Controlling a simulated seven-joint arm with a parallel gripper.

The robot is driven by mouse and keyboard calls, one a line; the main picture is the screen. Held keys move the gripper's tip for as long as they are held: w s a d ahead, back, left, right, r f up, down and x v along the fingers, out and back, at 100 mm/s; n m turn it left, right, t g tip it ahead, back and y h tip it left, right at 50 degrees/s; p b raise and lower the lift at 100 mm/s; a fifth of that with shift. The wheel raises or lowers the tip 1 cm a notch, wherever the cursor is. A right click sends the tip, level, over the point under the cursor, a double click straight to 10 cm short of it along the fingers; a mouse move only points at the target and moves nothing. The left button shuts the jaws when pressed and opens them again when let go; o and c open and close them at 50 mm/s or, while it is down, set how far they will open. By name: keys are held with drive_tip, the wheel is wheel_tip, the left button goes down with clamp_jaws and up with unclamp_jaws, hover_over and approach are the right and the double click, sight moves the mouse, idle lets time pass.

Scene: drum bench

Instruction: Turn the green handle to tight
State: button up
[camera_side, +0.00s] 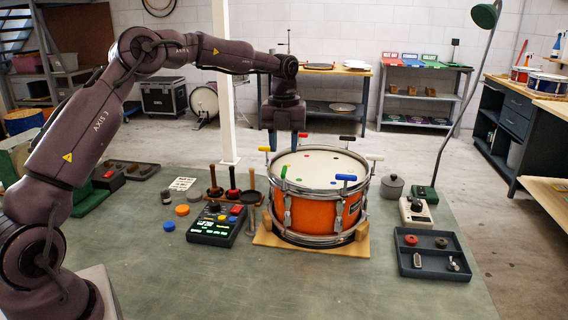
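The orange drum (318,212) stands on a wooden base (266,239), with several coloured handles around its rim. The green handle (284,172) is at the front left of the rim, on the near side. It is small, and its exact angle is hard to tell. My gripper (283,145) points down above the drum's back left edge, higher in the picture than the green handle and apart from it. Its two fingers are spread with nothing visible between them. No tight marking can be read at this size.
Other handles ring the drum: yellow (264,149), red (303,135), black (347,138), white (374,157) and blue (346,178). A control box (216,225) and a wooden rack (233,196) stand left. A grey tray (433,254) and a lidded pot (392,187) are right. The front of the bench is clear.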

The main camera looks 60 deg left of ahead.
sight(284, 169)
wheel_tip(284, 169, up, 6)
drive_tip(key=shift+f, duration=0.1)
idle(0.5)
